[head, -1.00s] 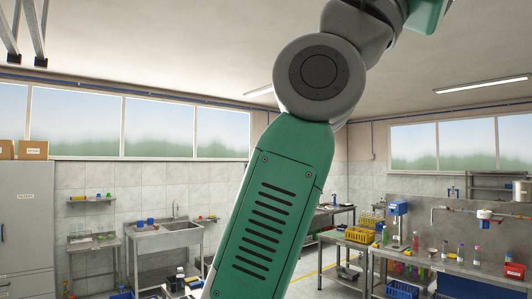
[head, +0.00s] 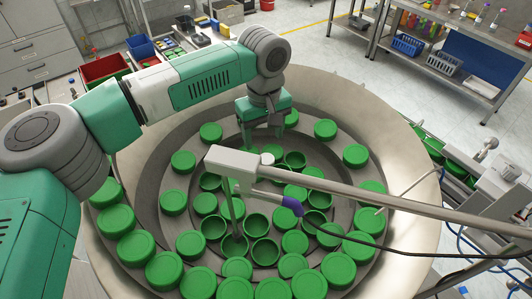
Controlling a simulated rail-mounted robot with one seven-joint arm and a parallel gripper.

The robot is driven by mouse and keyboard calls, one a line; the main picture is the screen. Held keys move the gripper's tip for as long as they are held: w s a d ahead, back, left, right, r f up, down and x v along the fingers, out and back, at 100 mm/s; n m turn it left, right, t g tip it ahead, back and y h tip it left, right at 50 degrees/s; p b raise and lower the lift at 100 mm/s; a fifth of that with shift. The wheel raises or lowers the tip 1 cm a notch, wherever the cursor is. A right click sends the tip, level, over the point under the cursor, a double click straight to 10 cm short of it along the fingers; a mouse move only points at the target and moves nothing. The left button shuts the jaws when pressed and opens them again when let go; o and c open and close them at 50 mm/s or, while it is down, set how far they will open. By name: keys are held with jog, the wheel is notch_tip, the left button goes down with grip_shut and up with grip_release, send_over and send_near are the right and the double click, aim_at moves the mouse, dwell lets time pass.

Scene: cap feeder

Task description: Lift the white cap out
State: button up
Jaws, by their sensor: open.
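The white cap (head: 267,158) lies among green caps on the floor of the round bowl feeder (head: 330,88), near its centre. It looks small and pale, just right of the grey block on the crossing bar, which may hide part of it. My gripper (head: 263,134) hangs fingers down over the far side of the bowl's inner area, just beyond the white cap in the picture. Its fingers are apart and I see nothing between them. I cannot tell its exact height above the caps.
A grey bar (head: 380,195) with a block and a purple-tipped nozzle (head: 292,206) crosses above the bowl, close to the white cap. Several green caps (head: 136,246) line the spiral track. A thin black cable runs from the nozzle to the right.

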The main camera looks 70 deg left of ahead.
aim_at(266, 158)
jog(key=f, duration=0.7)
jog(key=shift+w+f+p, duration=0.25)
jog(key=shift+f+p, duration=0.05)
jog(key=shift+f, duration=0.05)
jog(key=c, duration=1.1)
